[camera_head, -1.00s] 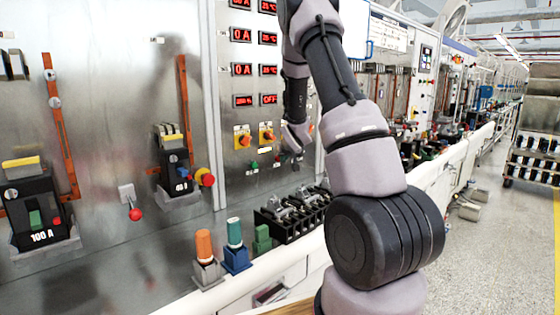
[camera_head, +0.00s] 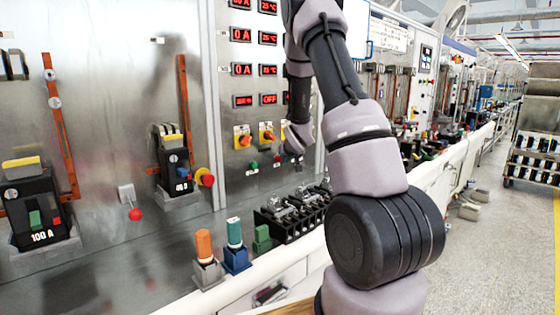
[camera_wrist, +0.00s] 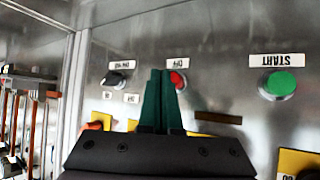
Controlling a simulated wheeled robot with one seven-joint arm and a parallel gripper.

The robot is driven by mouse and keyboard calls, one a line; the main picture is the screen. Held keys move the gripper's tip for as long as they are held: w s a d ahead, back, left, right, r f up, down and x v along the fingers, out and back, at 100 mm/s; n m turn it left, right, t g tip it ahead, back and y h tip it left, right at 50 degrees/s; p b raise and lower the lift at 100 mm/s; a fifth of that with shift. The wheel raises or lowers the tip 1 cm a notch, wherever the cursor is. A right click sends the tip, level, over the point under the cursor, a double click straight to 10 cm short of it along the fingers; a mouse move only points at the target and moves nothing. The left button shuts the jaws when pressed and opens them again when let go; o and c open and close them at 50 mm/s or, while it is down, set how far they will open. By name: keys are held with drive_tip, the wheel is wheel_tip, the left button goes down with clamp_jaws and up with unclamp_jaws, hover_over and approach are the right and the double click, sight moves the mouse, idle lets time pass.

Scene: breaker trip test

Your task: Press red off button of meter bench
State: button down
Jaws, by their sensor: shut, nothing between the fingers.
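The red OFF button (camera_wrist: 178,79) sits on the metal panel in the wrist view, under an upside-down label. The dark green fingers of my gripper (camera_wrist: 161,72) are shut with nothing between them. Their tips show just left of the red button and overlap its left edge. I cannot tell whether they touch it. The green START button (camera_wrist: 281,84) is farther right. In the head view, the meter bench panel (camera_head: 232,118) stands behind my arm. A green button (camera_head: 254,165) shows low on it, and my wrist is close to the panel, with the fingertips not clearly visible.
A black knob (camera_wrist: 115,79) lies left of the fingers in the wrist view. Yellow-plated rotary switches (camera_head: 243,138) sit above the buttons in the head view. A black terminal block (camera_head: 290,216) and orange and blue posts stand on the ledge below.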

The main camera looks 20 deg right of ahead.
drive_tip(key=shift+s, duration=0.15)
drive_tip(key=shift+s+d, duration=0.3)
drive_tip(key=shift+s, duration=0.45)
drive_tip(key=shift+s+d, duration=0.25)
drive_tip(key=shift+s, duration=0.55)
drive_tip(key=shift+s+d, duration=0.3)
drive_tip(key=shift+s, duration=0.45)
drive_tip(key=s+a+r+m+g+y, duration=0.1)
drive_tip(key=s+a+r, duration=0.3)
drive_tip(key=s+r, duration=0.4)
drive_tip(key=s+a+r+m+g, duration=0.1)
drive_tip(key=s+a+r, duration=0.4)
drive_tip(key=r, duration=0.4)
drive_tip(key=s+a+r+y, duration=0.1)
drive_tip(key=s+a+r, duration=0.2)
drive_tip(key=s, duration=0.8)
drive_tip(key=s+a+r+g+y, duration=0.1)
drive_tip(key=s+a+r+y, duration=0.1)
drive_tip(key=s+a, duration=0.4)
drive_tip(key=s, duration=0.4)
drive_tip(key=shift+s+a+r, duration=0.3)
drive_tip(key=shift+s+r, duration=0.1)
